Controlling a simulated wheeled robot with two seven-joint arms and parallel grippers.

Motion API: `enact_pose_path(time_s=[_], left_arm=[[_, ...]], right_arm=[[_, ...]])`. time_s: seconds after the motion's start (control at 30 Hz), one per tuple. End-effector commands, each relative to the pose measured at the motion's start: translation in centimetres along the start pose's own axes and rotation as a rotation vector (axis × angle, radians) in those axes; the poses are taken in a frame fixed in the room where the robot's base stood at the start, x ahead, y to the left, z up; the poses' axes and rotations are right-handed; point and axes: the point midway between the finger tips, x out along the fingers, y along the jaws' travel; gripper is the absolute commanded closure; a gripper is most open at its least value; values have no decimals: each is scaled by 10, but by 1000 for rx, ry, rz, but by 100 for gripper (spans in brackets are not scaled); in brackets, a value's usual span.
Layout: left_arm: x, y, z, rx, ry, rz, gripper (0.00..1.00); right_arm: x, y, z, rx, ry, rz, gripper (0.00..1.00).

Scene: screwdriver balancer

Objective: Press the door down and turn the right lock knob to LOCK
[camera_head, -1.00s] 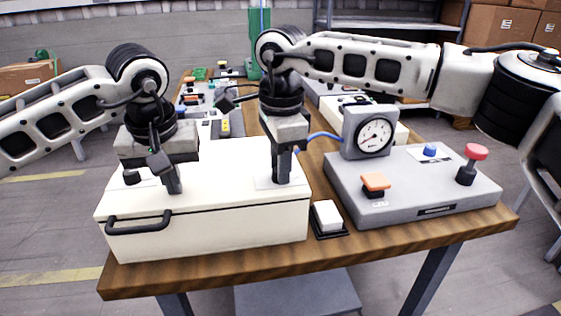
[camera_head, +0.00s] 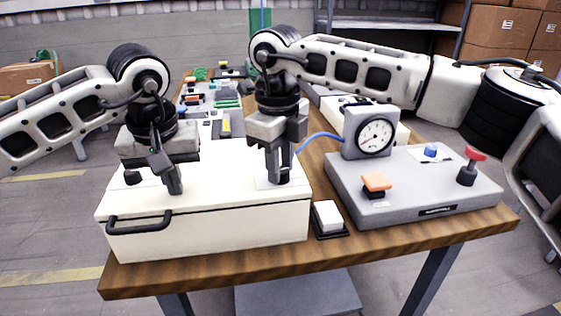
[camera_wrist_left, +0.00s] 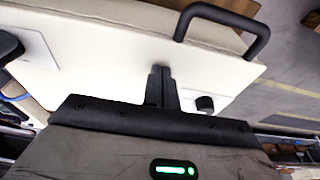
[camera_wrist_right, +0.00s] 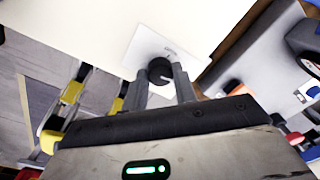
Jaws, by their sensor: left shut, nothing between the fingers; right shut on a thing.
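The white door (camera_head: 220,195) is the flat top of a cream box with a black handle (camera_head: 138,223) at its front. It looks closed. My left gripper (camera_head: 176,190) is shut and empty, its fingertips at the door's top; the left wrist view shows the fingers together (camera_wrist_left: 160,72). The left lock knob (camera_head: 132,177) is black and stands beside it. My right gripper (camera_head: 277,182) is shut on the right lock knob (camera_wrist_right: 159,71), a black round knob on a white label plate (camera_wrist_right: 185,50). The lettering on the plate is too small to read.
Right of the box is a grey control panel (camera_head: 420,190) with an orange switch (camera_head: 375,183), a red knob (camera_head: 475,154) and a gauge (camera_head: 375,134). A white button (camera_head: 328,215) sits between them on the wooden table (camera_head: 250,256).

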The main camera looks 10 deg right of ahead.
Motion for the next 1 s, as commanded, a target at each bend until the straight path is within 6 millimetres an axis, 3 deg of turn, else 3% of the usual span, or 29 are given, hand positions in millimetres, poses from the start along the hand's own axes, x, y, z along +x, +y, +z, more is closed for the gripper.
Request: enact_pose_path(time_s=[0.4,0.97,1.0], left_arm=[[6,-1,1,-1,-6,-5,100],[6,-1,1,-2,-6,-5,100],[6,-1,1,-2,-6,-5,100]], right_arm=[[0,2,-1,181,16,4,95],[0,2,-1,205,18,5,95],[0,2,-1,205,18,5,61]])
